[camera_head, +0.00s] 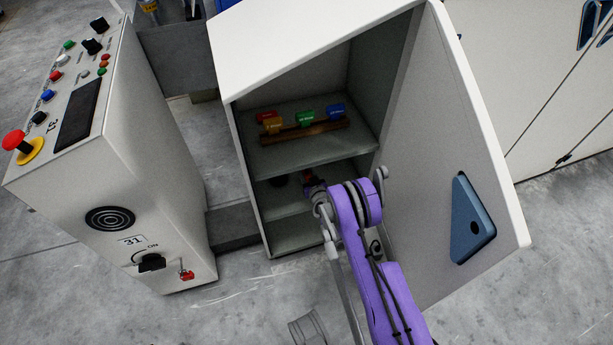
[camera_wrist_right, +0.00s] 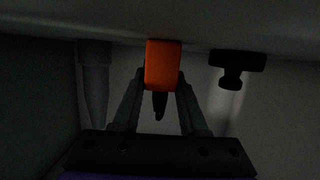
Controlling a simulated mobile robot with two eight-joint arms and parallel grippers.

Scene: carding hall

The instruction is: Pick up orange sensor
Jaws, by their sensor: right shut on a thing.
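My right gripper (camera_wrist_right: 161,88) is shut on the orange sensor (camera_wrist_right: 163,62), an orange block standing between the fingertips in the right wrist view. In the head view my right arm reaches into the open cabinet, and the gripper (camera_head: 311,184) is at the lower compartment, below the middle shelf. Only a small reddish patch of the sensor shows there, mostly hidden by the wrist. I cannot tell whether the sensor touches a surface. My left gripper is not in view.
The cabinet (camera_head: 294,62) has its door (camera_head: 450,130) open to the right. Red, yellow-orange, green (camera_head: 306,116) and blue pieces sit by a brown bar on the middle shelf (camera_head: 350,148). Dark objects flank the sensor (camera_wrist_right: 237,62) (camera_wrist_right: 95,80). A control console (camera_head: 150,130) stands left.

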